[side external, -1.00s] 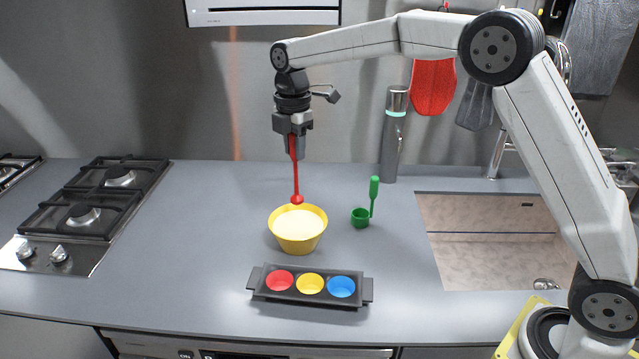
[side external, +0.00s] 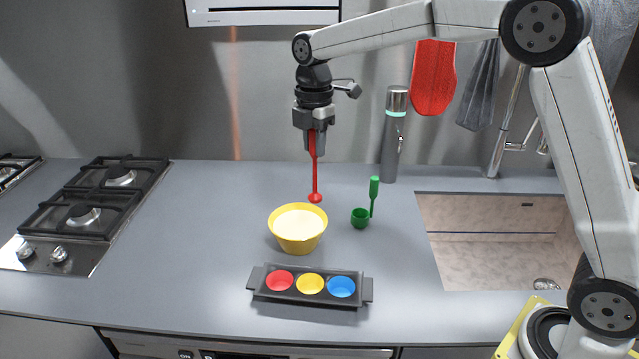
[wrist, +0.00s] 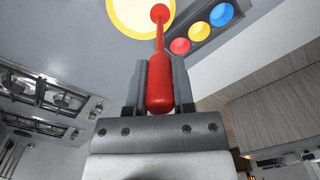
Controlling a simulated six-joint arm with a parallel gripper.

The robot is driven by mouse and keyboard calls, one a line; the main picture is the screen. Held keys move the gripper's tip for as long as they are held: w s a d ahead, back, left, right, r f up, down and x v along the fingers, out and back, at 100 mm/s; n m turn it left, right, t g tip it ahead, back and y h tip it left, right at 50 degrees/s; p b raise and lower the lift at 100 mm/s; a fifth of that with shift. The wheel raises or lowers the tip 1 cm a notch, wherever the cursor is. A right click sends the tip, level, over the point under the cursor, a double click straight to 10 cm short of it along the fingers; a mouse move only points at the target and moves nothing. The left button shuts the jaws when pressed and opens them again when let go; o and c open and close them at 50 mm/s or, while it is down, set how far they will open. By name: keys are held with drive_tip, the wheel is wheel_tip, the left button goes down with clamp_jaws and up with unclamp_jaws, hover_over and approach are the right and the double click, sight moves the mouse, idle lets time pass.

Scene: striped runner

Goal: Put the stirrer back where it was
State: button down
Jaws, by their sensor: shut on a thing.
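My gripper (side external: 315,150) is shut on a red stirrer (side external: 314,178), held upright with its round end down. The stirrer hangs in the air above and just right of the yellow bowl (side external: 297,246), which holds a pale cream filling. In the wrist view the stirrer (wrist: 160,85) sits between my two fingers (wrist: 158,90), and its round end overlaps the bowl's edge. A green ladle-like tool (side external: 374,190) stands in or at a small green cup (side external: 360,219), right of the bowl; I cannot tell if they are joined.
A dark tray (side external: 258,290) with red, yellow and blue cups lies in front of the bowl. A grey bottle (side external: 390,150) stands behind at the right. The sink (side external: 490,260) is at the right, the stove (side external: 95,200) at the left. The counter left of the bowl is clear.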

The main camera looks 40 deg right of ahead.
drive_tip(key=s+d, duration=0.2)
drive_tip(key=s, duration=0.9)
drive_tip(key=s+d, duration=0.3)
drive_tip(key=s, duration=0.9)
drive_tip(key=shift+f+m, duration=0.3)
drive_tip(key=shift+w+f, duration=0.1)
drive_tip(key=w+f, duration=0.9)
drive_tip(key=w, duration=0.4)
drive_tip(key=shift+w+d, duration=0.15)
drive_tip(key=shift+d, duration=0.25)
drive_tip(key=shift+f, duration=0.15)
